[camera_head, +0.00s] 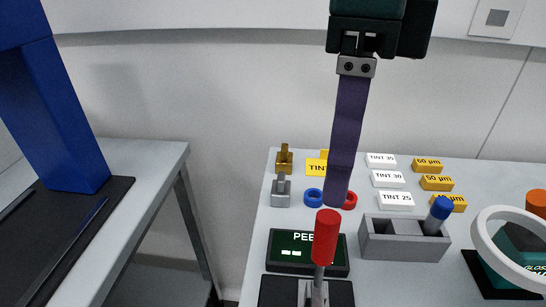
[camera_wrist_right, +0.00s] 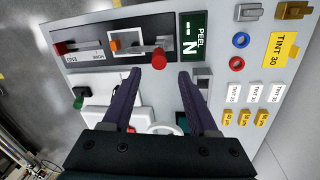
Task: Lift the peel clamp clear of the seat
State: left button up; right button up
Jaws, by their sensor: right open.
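A red-handled piece (camera_head: 325,238) stands upright on a metal stem in a dark base (camera_head: 277,292), in front of the display marked PEEL (camera_head: 285,252). I take it for the peel clamp, but no label confirms this. In the right wrist view, its red end (camera_wrist_right: 159,59) lies just beyond the fingertips, roughly between them. My right gripper (camera_wrist_right: 160,77) is open and empty, with two long dark purple fingers. In the head view, the right gripper (camera_head: 338,203) points down behind the display, near the rings; one finger hides the other. My left gripper is not in view.
A grey holder (camera_head: 388,246) with a blue-capped marker stands right of the display. A blue ring (camera_head: 314,197) and a red ring (camera_head: 349,201) lie near the fingertips. TINT blocks (camera_head: 397,201) and yellow blocks (camera_head: 427,165) stand behind. A white ring (camera_head: 490,247) rises at right.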

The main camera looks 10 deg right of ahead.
aim_at(329, 216)
jog(key=f, duration=0.2)
jog(key=s+f, duration=0.1)
jog(key=f, duration=0.5)
jog(key=shift+s+a+p, duration=0.15)
jog(key=shift+a+p, duration=0.15)
jog(key=shift+p, duration=0.05)
jog(key=shift+c, duration=0.4)
grip_shut()
dwell(0.5)
